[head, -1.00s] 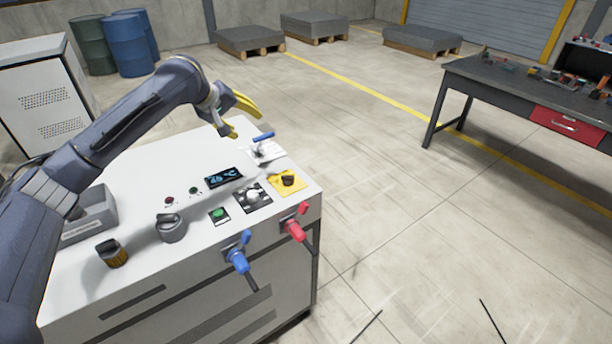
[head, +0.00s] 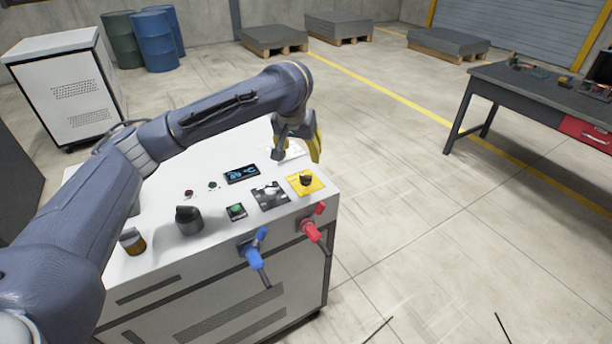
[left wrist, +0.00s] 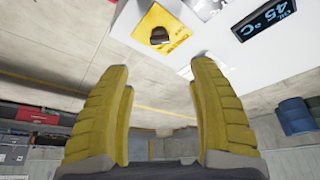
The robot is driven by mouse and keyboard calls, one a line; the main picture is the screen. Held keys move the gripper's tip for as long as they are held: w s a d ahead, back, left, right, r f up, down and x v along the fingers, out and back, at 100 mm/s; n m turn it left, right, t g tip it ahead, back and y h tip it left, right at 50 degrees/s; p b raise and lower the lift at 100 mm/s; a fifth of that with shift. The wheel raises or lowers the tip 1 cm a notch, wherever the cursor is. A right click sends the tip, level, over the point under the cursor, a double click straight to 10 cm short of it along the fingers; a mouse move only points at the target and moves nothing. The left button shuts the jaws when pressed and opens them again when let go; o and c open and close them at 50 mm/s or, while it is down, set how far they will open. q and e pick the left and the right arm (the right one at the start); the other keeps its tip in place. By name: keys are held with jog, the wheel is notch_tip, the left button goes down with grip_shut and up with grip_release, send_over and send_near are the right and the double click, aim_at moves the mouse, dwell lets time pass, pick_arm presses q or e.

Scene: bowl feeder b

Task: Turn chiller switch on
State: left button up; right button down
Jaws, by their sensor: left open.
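The chiller (head: 215,285) is a white cabinet with a control panel on top. A black rotary switch (head: 306,179) on a yellow plate (head: 317,185) sits at the panel's right edge. The switch also shows in the left wrist view (left wrist: 159,36), beyond the fingertips. A second knob on a black-and-grey plate (head: 270,194) is beside it. My left gripper (head: 298,152) is above the panel's far right part, behind the yellow plate. Its yellow fingers (left wrist: 160,80) are apart with nothing between them. My right gripper is not in view.
The panel has a display (head: 241,174), a green button (head: 236,210) and a large dark knob (head: 188,219). Blue (head: 253,256) and red (head: 312,231) valve handles stick out from the front. A workbench (head: 540,95) stands at the right. The floor between is clear.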

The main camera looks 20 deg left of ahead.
aim_at(306, 176)
pick_arm(q)
jog(key=x, duration=1.3)
jog(key=shift+w+f, duration=0.15)
jog(key=shift+f, duration=0.15)
jog(key=shift+o, duration=0.2)
grip_shut()
